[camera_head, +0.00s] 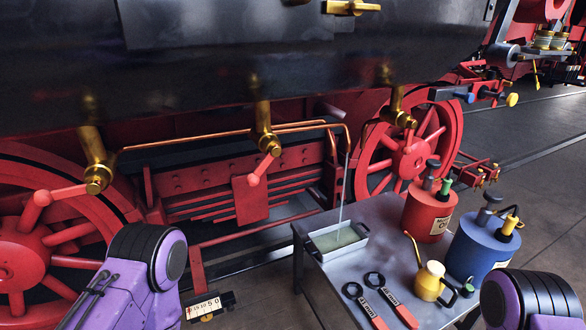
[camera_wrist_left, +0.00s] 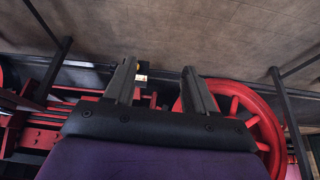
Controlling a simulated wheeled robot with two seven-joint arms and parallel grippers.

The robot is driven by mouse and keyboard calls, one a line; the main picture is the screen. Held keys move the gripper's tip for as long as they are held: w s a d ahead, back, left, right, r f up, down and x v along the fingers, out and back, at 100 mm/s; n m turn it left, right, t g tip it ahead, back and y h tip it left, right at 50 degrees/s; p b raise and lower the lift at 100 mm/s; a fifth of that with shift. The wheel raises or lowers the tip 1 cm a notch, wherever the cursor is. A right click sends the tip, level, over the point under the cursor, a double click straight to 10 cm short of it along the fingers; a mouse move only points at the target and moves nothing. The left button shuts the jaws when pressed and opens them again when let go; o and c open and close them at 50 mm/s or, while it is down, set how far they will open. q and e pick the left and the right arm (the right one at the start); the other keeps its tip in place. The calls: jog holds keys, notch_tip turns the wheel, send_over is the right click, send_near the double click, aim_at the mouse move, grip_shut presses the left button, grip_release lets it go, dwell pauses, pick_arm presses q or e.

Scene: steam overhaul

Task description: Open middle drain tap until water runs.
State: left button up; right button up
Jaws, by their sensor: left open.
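The middle drain tap (camera_head: 265,138) is brass and hangs under the dark boiler cladding. Its red-knobbed lever (camera_head: 258,170) points down and slightly left. A copper pipe (camera_head: 315,123) runs from it to the right and bends down. A thin pale stream (camera_head: 343,195) falls from the pipe's end into a metal tray (camera_head: 316,243) holding greenish liquid. My left gripper (camera_wrist_left: 160,82) is open and empty in the left wrist view, with its fingers apart. It is hidden in the head view, where only my purple arm shows, below and left of the tap. My right gripper is out of view.
Similar brass taps sit left (camera_head: 97,165) and right (camera_head: 400,108). Red wheels (camera_head: 408,152) stand behind. The grey table (camera_head: 375,262) holds the tray, a red can (camera_head: 428,212), a blue can (camera_head: 482,245), a yellow oil can (camera_head: 430,280) and two red-handled tools (camera_head: 402,312).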

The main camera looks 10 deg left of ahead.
pick_arm(q)
jog(key=w+r+m+t+h+p, duration=0.1)
jog(key=w+r+t+p, duration=0.15)
jog(key=w+r, duration=0.5)
jog(key=m+t+h+p, duration=0.6)
jog(key=m+h+p, duration=0.2)
jog(key=m+h, duration=0.7)
send_near(247, 182)
jog(key=w, duration=0.1)
jog(key=p+x, duration=0.2)
jog(key=x, duration=0.9)
jog(key=shift+s+d, duration=0.1)
jog(key=shift+s, duration=0.1)
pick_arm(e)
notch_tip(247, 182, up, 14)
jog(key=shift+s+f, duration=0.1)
pick_arm(q)
jog(key=shift+f, duration=0.1)
grip_shut()
